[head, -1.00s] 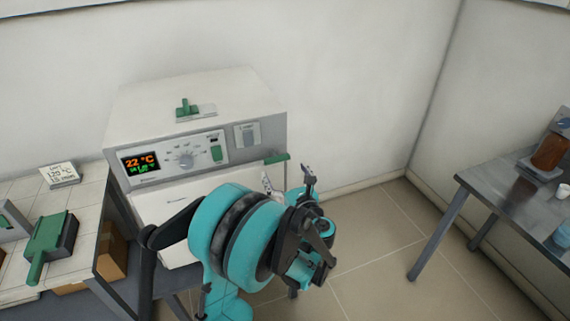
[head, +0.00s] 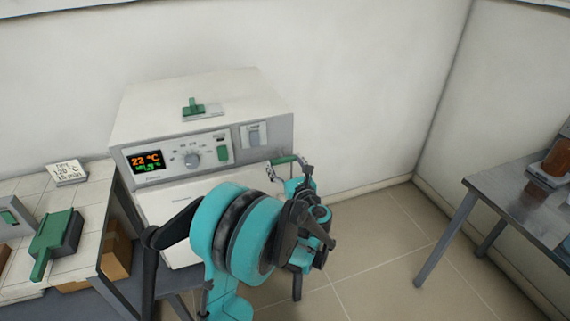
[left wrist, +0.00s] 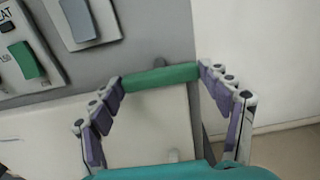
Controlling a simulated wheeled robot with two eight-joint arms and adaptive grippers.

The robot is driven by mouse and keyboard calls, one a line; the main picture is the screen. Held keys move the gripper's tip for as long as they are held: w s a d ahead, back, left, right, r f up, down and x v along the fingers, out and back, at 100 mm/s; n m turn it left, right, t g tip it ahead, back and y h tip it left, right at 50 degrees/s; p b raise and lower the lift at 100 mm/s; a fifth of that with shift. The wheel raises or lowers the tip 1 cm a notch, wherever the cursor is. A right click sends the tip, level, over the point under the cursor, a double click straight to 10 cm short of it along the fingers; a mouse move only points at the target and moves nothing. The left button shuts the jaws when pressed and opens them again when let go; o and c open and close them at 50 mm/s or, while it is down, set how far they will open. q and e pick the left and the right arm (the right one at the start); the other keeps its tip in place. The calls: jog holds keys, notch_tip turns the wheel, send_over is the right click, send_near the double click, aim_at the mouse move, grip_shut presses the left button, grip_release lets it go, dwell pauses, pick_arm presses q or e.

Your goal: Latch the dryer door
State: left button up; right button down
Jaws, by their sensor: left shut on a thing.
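The dryer (head: 205,115) is a white and grey box with a display showing 22 °C. Its pale door (head: 195,200) is at the front below the control panel, partly hidden by my left arm. A green latch handle (head: 285,159) lies roughly level at the door's upper right corner. My left gripper (head: 288,164) is shut on this handle. In the left wrist view, the green handle (left wrist: 160,77) spans between the two fingertips, which touch its ends. My right gripper is not in view.
A green switch (head: 223,153) and a grey rocker (head: 253,133) are on the panel. A green-handled part (head: 193,107) is on the dryer's top. A tiled bench with a green-handled tool (head: 52,235) is at left. A grey table (head: 495,195) stands right, with open floor between.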

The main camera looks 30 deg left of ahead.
pick_arm(q)
jog(key=n, duration=0.4)
jog(key=shift+n+b, duration=0.35)
jog(key=shift+n, duration=0.05)
jog(key=n, duration=0.9)
jog(key=shift+b, duration=0.4)
jog(key=shift+n, duration=2.2)
jog(key=o, duration=1.2)
jog(key=shift+c, duration=0.2)
